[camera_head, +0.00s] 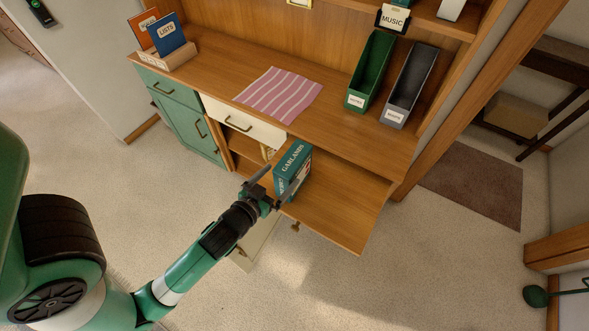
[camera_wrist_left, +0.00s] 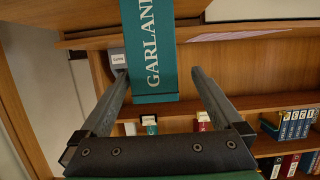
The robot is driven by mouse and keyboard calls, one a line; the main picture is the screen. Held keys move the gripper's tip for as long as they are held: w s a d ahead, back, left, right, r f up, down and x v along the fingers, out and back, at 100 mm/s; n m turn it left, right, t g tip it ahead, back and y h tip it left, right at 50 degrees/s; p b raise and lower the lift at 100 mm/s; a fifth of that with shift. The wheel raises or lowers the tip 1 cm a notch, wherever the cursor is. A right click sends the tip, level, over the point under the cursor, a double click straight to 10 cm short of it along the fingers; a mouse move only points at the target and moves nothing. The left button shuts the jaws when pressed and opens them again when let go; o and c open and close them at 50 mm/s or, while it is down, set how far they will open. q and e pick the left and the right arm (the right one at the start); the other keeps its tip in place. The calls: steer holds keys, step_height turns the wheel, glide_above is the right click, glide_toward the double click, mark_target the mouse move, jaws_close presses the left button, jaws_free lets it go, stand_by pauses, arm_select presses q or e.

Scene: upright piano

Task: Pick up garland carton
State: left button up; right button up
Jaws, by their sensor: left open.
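The garland carton (camera_head: 291,165) is a teal box lettered "GARLANDS" along its top. In the head view it stands on the wooden pull-out board (camera_head: 345,215) near its left edge. My left gripper (camera_head: 277,184) is open at the near side of the carton, one finger towards each side of it. In the left wrist view the carton (camera_wrist_left: 155,60) appears upright between and beyond the two open fingers (camera_wrist_left: 160,95), with visible gaps on both sides. Whether the fingertips reach past its near face, I cannot tell. My right gripper is not in view.
The desk top (camera_head: 215,80) behind holds a striped pink cloth (camera_head: 278,95), a green bin (camera_head: 371,70), a grey bin (camera_head: 411,85) and a book holder (camera_head: 168,58). A cream drawer (camera_head: 242,122) and open shelves lie under the desk top. The board's right part is clear.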

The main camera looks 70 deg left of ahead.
mark_target(293, 165)
arm_select(q)
steer(key=x, duration=0.3)
steer(key=b+x, duration=0.1)
steer(key=x, duration=0.3)
steer(key=shift+w+d+r, duration=0.25)
jaws_close()
